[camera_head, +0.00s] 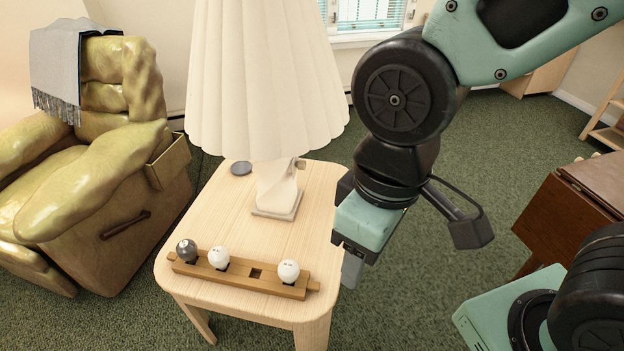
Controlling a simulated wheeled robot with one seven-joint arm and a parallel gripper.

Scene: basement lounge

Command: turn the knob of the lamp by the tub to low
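A lamp with a large pleated cream shade (262,80) stands on a light wooden side table (232,205). Its pale stone-like base (277,190) shows below the shade. A small piece (300,163) juts out at the right of the lamp's neck, just under the shade; it may be the knob, but its setting cannot be read. My gripper (352,270) hangs at the table's right edge, to the right of the lamp base and apart from it. Its fingers are mostly hidden by its body, so their opening cannot be told. No tub is in view.
A wooden rack (240,278) with one dark and two white balls lies along the table's front. A dark round disc (241,168) lies left of the lamp base. A green armchair (110,190) stands left, a brown wooden piece (567,215) right. Green carpet (470,150) lies between.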

